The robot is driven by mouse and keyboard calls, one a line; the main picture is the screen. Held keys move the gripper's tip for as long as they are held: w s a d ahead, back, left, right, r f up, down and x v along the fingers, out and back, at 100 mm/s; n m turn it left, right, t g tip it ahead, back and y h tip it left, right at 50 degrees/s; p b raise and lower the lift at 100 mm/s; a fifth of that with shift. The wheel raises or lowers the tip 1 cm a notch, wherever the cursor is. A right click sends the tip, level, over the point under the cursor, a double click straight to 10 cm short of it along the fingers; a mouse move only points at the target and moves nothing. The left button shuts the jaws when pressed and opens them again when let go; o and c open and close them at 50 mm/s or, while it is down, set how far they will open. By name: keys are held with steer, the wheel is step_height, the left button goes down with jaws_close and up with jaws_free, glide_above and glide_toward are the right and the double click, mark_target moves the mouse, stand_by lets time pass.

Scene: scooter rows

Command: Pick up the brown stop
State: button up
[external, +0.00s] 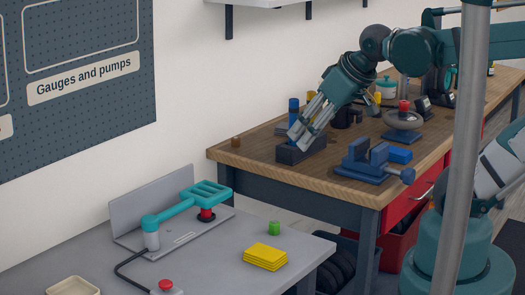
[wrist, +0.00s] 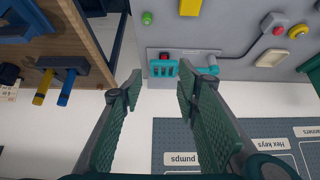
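A small brown cylinder (external: 235,142), which looks like the brown stop, stands near the back left corner of the wooden bench top (external: 262,163) in the external view. I cannot clearly pick it out in the wrist view. My gripper (external: 304,138) is in the air, to the right of the brown cylinder and apart from it, with its fingers slanting down and left. In the wrist view my gripper (wrist: 157,95) has its two fingers spread wide with nothing between them.
A dark block (external: 296,152), blue vise (external: 365,163) and handwheel (external: 403,119) stand on the bench. A grey table (external: 215,262) at the front left holds a teal-handled fixture (external: 180,208), a green cylinder (external: 274,228) and yellow plates (external: 265,257). A pegboard (wrist: 230,132) is on the wall.

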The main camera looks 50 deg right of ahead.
steer(key=shift+o, duration=0.5)
steer(key=w+d+r+m+p, duration=0.1)
steer(key=w+d+r, duration=0.1)
steer(key=w, duration=0.4)
steer(key=w+d+r+m+p, duration=0.1)
steer(key=w+d+r, duration=0.2)
steer(key=w, duration=0.3)
steer(key=m+g+h+p, duration=0.3)
steer(key=m+g+p, duration=0.1)
steer(key=m, duration=0.2)
glide_above(236, 142)
steer(key=s+a, duration=0.1)
steer(key=s, duration=0.1)
step_height(236, 142, down, 20)
steer(key=shift+w+a+r, duration=0.1)
steer(key=shift+w, duration=0.1)
steer(key=shift+x, duration=1.3)
